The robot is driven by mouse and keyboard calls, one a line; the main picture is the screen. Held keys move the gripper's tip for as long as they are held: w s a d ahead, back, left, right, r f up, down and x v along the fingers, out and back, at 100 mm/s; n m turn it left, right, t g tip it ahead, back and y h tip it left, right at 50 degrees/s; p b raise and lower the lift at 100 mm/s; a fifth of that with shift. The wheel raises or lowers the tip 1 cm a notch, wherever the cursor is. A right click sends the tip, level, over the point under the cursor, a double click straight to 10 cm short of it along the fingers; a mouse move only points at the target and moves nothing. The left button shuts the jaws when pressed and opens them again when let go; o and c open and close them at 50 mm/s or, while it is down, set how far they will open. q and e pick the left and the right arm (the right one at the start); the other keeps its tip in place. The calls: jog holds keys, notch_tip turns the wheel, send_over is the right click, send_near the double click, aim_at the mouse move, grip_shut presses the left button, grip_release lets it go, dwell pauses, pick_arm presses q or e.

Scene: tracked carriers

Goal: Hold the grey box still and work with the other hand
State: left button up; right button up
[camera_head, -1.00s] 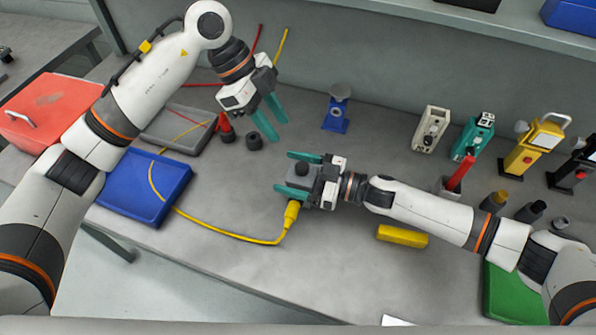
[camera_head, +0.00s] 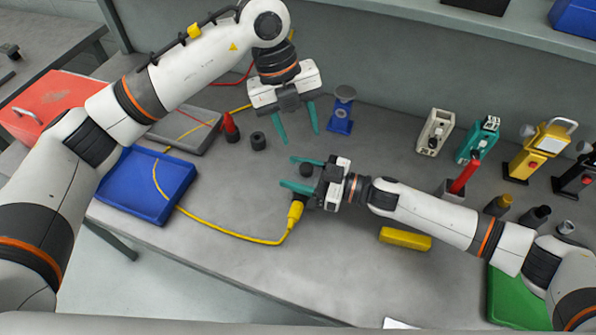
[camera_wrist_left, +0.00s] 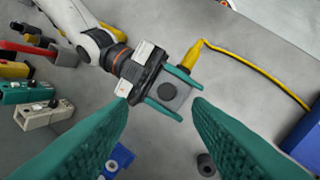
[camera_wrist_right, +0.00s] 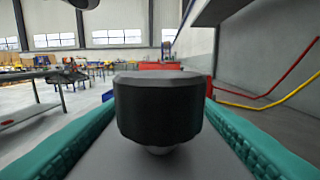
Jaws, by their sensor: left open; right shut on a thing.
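The grey box (camera_wrist_left: 178,88) is between the fingers of my right gripper (camera_head: 302,173), which is shut on it above the bench. A dark round knob (camera_wrist_left: 167,91) stands on the box's face; in the right wrist view the knob (camera_wrist_right: 158,105) is large and close. A yellow plug (camera_head: 295,212) with a yellow cable is at the box's side; I cannot tell if it is seated. My left gripper (camera_head: 300,137) is open and empty, above and apart from the box, fingers pointing down towards the bench. In the left wrist view the box lies beyond the fingertips.
A blue tray (camera_head: 130,200) and a grey tray (camera_head: 188,138) lie at left, with cables across them. A black cylinder (camera_head: 258,140), red cone (camera_head: 230,127) and blue stand (camera_head: 341,118) are near the left gripper. A yellow bar (camera_head: 405,239) lies below the right arm.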

aim_at(306, 167)
pick_arm(q)
jog(key=shift+s+d+f+m+t+y, duration=0.1)
jog(key=shift+d+f+m+t+y, duration=0.3)
jog(key=shift+f+m, duration=1.5)
jog(key=shift+s+d+f+m+t+y, duration=0.1)
jog(key=shift+d+f+m+y, duration=0.35)
jog(key=shift+f+m, duration=1.45)
jog(key=shift+s+d+f+m+t+y, duration=0.15)
jog(key=shift+f+m+y, duration=0.5)
jog(key=shift+f+m, duration=1.2)
jog(key=shift+r+m, duration=0.55)
jog(key=c, duration=0.8)
jog(key=m, duration=0.5)
jog(key=shift+w+a+r, duration=0.1)
jog(key=m, duration=0.4)
jog(key=shift+m, duration=0.4)
